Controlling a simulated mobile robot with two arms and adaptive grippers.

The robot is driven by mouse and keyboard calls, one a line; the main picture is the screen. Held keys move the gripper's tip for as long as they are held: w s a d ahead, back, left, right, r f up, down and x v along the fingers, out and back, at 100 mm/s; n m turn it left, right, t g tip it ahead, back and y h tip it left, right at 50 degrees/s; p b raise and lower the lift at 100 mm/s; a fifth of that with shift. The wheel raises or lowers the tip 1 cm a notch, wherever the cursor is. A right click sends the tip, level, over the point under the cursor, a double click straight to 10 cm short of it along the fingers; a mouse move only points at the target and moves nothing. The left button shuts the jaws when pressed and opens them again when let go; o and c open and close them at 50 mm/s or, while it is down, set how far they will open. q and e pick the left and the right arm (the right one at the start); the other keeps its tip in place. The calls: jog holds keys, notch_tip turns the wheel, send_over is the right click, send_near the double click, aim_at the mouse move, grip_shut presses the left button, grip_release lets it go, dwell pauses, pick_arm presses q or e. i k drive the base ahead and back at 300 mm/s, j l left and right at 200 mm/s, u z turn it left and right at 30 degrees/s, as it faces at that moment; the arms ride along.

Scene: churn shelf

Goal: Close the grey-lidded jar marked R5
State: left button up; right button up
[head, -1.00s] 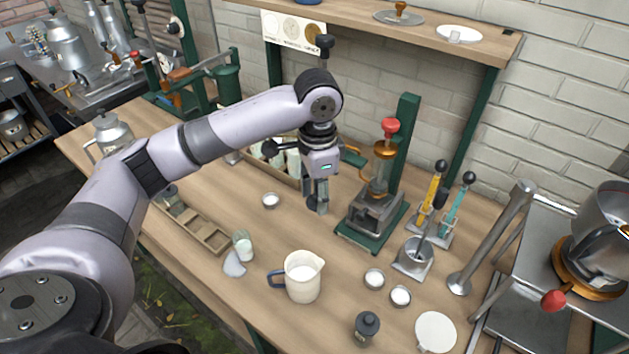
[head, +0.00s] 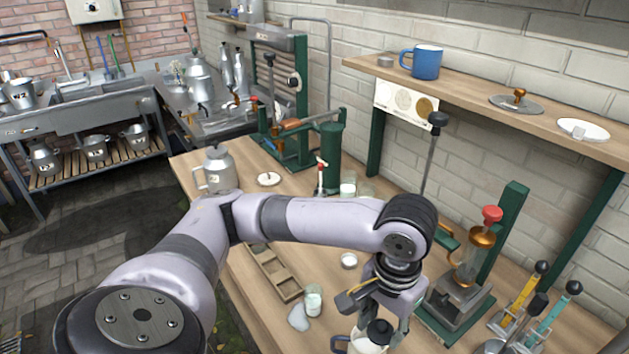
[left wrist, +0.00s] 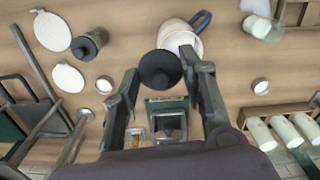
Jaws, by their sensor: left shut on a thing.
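My left gripper (head: 378,312) is shut on a dark grey lid (head: 379,333) with a round top knob. In the left wrist view the lid (left wrist: 160,72) is a dark disc between the fingertips and partly overlaps the white pitcher (left wrist: 187,42) beyond it. A jar with a dark lid (left wrist: 88,44) is near the white disc. No R5 mark is readable. My right gripper is out of view.
A wooden divided tray (head: 272,272) lies left of the jar. A small white-filled dish (head: 348,261) is behind the gripper. A green-based press (head: 465,280) stands to the right. A metal can (head: 215,170) is at the back left. The shelf (head: 450,88) overhangs the back.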

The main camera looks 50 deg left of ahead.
aim_at(313, 301)
jog(key=k+j, duration=0.1)
jog(key=j, duration=0.3)
jog(key=k+j+z, duration=0.1)
jog(key=j, duration=0.3)
jog(key=k+j, duration=0.15)
jog(key=j, duration=0.25)
jog(key=k+j+z, duration=0.1)
jog(key=j, duration=0.35)
